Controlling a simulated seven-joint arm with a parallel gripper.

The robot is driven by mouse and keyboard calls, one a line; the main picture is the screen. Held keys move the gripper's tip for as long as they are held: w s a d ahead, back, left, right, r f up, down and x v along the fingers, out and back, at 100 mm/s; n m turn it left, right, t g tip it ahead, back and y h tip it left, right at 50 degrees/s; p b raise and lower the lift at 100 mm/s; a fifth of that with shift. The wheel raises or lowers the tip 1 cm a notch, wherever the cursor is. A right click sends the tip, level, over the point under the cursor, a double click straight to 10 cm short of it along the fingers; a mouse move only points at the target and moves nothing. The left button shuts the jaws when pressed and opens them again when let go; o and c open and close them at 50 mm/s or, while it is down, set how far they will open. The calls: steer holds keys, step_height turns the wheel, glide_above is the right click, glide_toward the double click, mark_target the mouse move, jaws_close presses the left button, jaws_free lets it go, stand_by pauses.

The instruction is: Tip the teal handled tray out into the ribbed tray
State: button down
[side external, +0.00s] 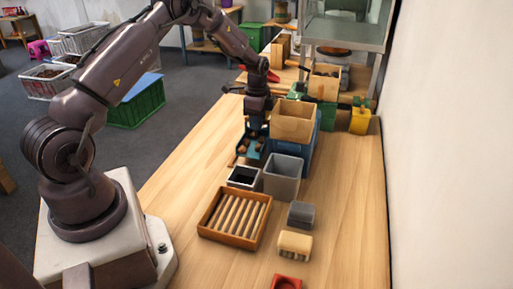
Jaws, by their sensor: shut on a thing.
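The teal handled tray (254,149) hangs from my gripper (257,122) over the left part of the table, behind the small black-lined box. It looks tilted, and brown pieces that look like chestnuts show at its left side. My gripper is shut on it, but the fingers and handle are small and dark, so the exact grip is hard to make out. The ribbed tray (228,238) is a brown wooden tray with pale parallel ribs. It lies flat on the table, nearer the camera than the teal tray and apart from it. I see no chestnuts in it.
A black-lined box (243,177) and a tall grey bin (284,178) stand just behind the ribbed tray. A wooden box (292,122) sits on a blue crate (312,148). A small grey block (301,214), a brush (294,244) and a red item (286,282) lie right and front.

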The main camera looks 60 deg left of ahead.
steer(key=shift+r, duration=0.8)
steer(key=shift+s+d+r+n, duration=0.1)
steer(key=shift+s+d+n, duration=0.1)
steer(key=shift+s+n, duration=0.4)
steer(key=s+d+r+n, duration=0.1)
steer(key=s+d+n, duration=0.2)
steer(key=s+n, duration=0.6)
steer(key=s+d+r+n, duration=0.2)
steer(key=s+d+n, duration=0.2)
steer(key=s+n, duration=0.45)
steer(key=w+d+n+h, duration=0.1)
steer(key=d+n, duration=1.8)
steer(key=n, duration=0.7)
steer(key=a+h, duration=0.7)
steer(key=h, duration=0.1)
steer(key=shift+w+a+r+h, duration=0.2)
steer(key=shift+a+r+h, duration=0.1)
steer(key=shift+r, duration=0.15)
